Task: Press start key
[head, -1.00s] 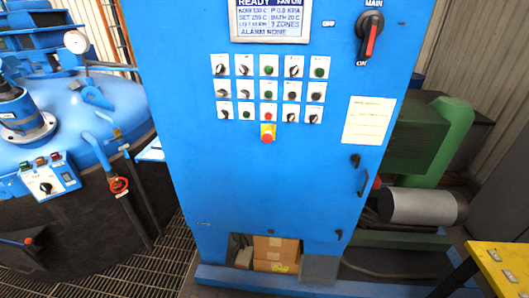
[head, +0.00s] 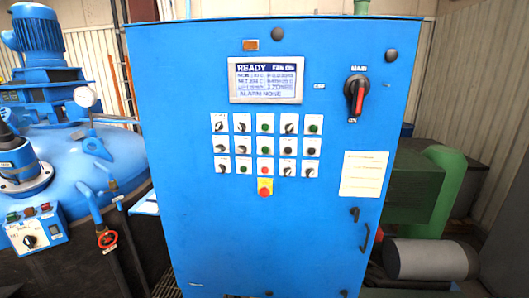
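A tall blue control cabinet (head: 280,235) stands in the middle of the head view. Its front has three rows of white-plated switches and buttons: black knobs, several green buttons (head: 265,123) and a red button (head: 265,170). The labels are too small to read, so I cannot tell which key is start. A red emergency stop on a yellow plate (head: 265,187) sits below the rows. Above, a screen (head: 266,80) reads READY and ALARM NONE. Neither of my grippers shows in this view.
A red-handled main switch (head: 356,97) and a paper sheet (head: 363,174) are on the cabinet's right side. A blue furnace vessel (head: 75,150) with a small control box (head: 36,233) stands at left. Green machinery with a grey cylinder (head: 430,259) stands at right.

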